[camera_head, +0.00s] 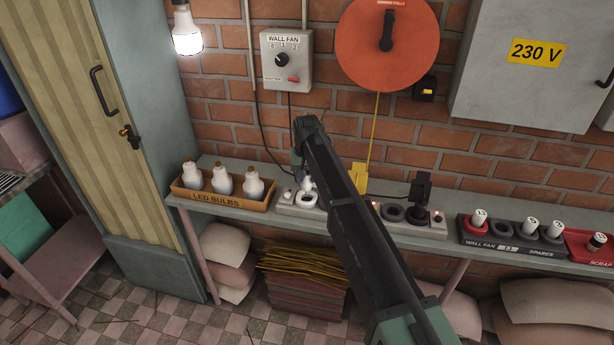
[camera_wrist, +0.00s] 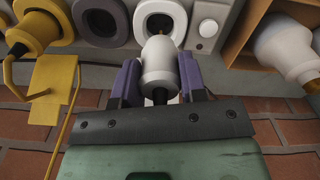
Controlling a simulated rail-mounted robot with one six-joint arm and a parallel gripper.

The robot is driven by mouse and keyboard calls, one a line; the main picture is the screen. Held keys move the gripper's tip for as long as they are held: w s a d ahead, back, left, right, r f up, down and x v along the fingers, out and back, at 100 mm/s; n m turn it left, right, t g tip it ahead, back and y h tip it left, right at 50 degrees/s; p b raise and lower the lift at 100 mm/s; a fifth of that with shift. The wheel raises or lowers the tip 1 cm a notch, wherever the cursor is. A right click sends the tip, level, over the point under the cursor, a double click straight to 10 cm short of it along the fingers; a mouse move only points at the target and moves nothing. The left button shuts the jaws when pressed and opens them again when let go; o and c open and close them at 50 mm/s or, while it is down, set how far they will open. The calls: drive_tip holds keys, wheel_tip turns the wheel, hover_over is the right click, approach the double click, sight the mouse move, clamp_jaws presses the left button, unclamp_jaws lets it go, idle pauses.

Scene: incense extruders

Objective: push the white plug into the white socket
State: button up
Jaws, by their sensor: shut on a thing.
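In the wrist view my gripper (camera_wrist: 160,78) has its two purple fingers shut on the sides of the white plug (camera_wrist: 159,66). The plug's narrow end points at the white socket (camera_wrist: 176,10), and a small brass-coloured tip shows against the socket's dark opening. The plug overlaps the socket's lower rim in this view; I cannot tell whether they touch. In the head view the white socket (camera_head: 307,202) sits in the grey strip on the shelf, with the white plug (camera_head: 307,184) just above it. My arm hides part of the strip and most of my gripper.
A dark grey-purple socket (camera_wrist: 100,15) is beside the white one, then a yellow plug (camera_wrist: 35,32) with a yellow tag (camera_wrist: 52,85). A round button (camera_wrist: 208,28) and the LED bulb box (camera_head: 222,198) stand on the other side. A brick wall (camera_head: 500,160) rises behind.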

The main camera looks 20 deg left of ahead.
sight(307, 188)
drive_tip(key=shift+f+b, duration=0.75)
drive_tip(key=shift+f, duration=0.45)
drive_tip(key=shift+f+b, duration=1.4)
drive_tip(key=shift+b, duration=0.05)
drive_tip(key=o, duration=1)
wheel_tip(307, 188, up, 11)
drive_tip(key=p, duration=1.1)
drive_tip(key=shift+r, duration=0.1)
drive_tip(key=shift+f, duration=0.2)
